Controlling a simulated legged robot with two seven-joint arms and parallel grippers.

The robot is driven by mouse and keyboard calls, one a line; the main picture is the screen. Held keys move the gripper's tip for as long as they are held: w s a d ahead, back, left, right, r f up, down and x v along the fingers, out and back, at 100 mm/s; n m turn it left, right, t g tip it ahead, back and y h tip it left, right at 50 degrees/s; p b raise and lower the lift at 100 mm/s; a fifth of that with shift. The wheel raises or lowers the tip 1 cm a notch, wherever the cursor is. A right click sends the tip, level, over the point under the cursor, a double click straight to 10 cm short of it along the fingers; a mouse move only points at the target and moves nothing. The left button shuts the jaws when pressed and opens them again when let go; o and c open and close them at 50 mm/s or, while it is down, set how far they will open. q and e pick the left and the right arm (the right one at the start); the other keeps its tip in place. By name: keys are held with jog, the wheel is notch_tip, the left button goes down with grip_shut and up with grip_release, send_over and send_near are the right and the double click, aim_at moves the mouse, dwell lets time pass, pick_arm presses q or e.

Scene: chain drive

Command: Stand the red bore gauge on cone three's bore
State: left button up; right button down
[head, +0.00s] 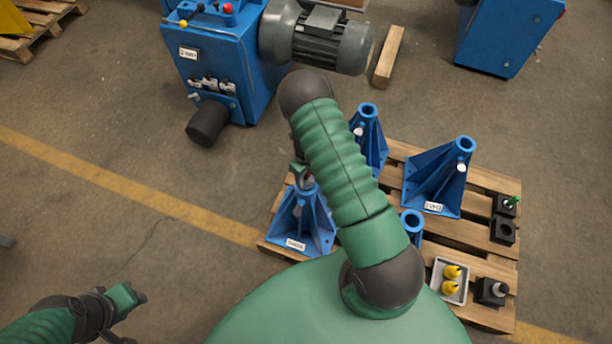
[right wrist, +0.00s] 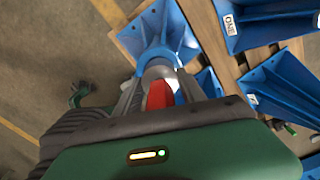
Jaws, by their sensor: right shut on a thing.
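In the right wrist view my right gripper (right wrist: 160,92) is shut on the red bore gauge (right wrist: 160,95), which shows as a red block between the fingers. Just beyond it is the top of a blue cone stand (right wrist: 162,50). I cannot tell whether the gauge touches that cone's bore. In the head view the right gripper (head: 301,178) is mostly behind my arm, over the front-left cone stand (head: 303,222); the gauge is hidden there. That cone's label is too small to read surely. My left gripper (head: 132,310) is open and empty, low at the left, away from the pallet.
Other blue cone stands (head: 435,182) share the wooden pallet (head: 480,262). A white tray (head: 438,290) with yellow pieces and black blocks (head: 502,232) lie at its right. A blue machine (head: 220,60) with a grey motor stands behind. The floor at left is clear.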

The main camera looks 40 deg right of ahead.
jog(key=shift+f+b, duration=0.4)
jog(key=shift+f, duration=0.1)
jog(key=c, duration=0.7)
grip_release()
